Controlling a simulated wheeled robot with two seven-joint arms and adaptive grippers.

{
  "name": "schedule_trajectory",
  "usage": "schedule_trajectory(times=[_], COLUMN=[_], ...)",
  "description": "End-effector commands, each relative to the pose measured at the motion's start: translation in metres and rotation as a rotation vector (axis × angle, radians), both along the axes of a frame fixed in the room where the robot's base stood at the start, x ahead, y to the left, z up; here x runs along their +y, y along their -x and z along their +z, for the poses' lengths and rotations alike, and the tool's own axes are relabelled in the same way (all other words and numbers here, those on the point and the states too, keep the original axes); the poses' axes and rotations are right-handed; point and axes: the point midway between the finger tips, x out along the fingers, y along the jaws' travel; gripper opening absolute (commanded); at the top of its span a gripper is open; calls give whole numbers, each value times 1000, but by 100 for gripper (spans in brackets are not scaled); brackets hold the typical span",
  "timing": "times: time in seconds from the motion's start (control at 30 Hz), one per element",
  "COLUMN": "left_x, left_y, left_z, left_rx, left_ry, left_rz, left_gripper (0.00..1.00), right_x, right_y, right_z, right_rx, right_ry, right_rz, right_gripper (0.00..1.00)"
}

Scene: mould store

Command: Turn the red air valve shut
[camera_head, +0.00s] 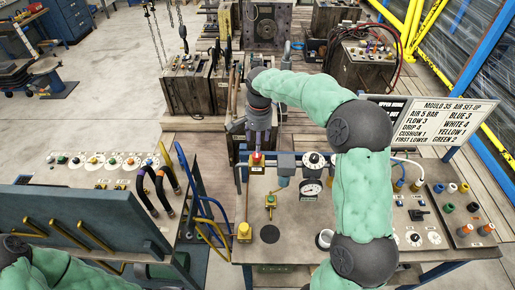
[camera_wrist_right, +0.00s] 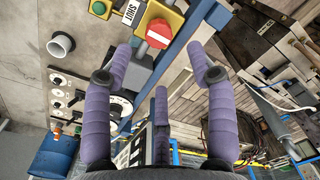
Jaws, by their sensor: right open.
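The red air valve (camera_head: 257,158) is a round red knob on a yellow plate at the back edge of the grey bench. In the right wrist view the red knob (camera_wrist_right: 159,32) has a white bar across it, and a "SHUT" label (camera_wrist_right: 130,12) is beside the plate. My right gripper (camera_head: 259,128) is just behind and above the valve in the head view. In the wrist view its purple fingers (camera_wrist_right: 161,70) are spread, with nothing between them; the knob shows beyond the tips, apparently not gripped. My left gripper is out of view; only part of its arm shows at lower left.
A pressure gauge (camera_head: 311,188) and a black-and-white dial (camera_head: 313,160) are right of the valve. A sign (camera_head: 449,118) stands behind the bench. Dark hoses (camera_head: 163,190) rise to the left.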

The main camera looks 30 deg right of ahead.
Motion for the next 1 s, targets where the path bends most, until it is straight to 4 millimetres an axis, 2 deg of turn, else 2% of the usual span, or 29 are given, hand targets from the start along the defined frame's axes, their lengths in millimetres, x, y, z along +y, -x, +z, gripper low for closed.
schedule_trajectory(times=[0.1,0.33,1.0], left_x=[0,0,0], left_y=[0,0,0], left_z=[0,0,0], left_rx=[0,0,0], left_ry=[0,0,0], left_rz=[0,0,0], left_gripper=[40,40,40], right_x=[0,-1,-1], right_y=[0,1,1], right_z=[23,47,51], right_rx=[-4,-2,0], right_ry=[1,1,0], right_rz=[0,0,0], right_gripper=[57,57,57])
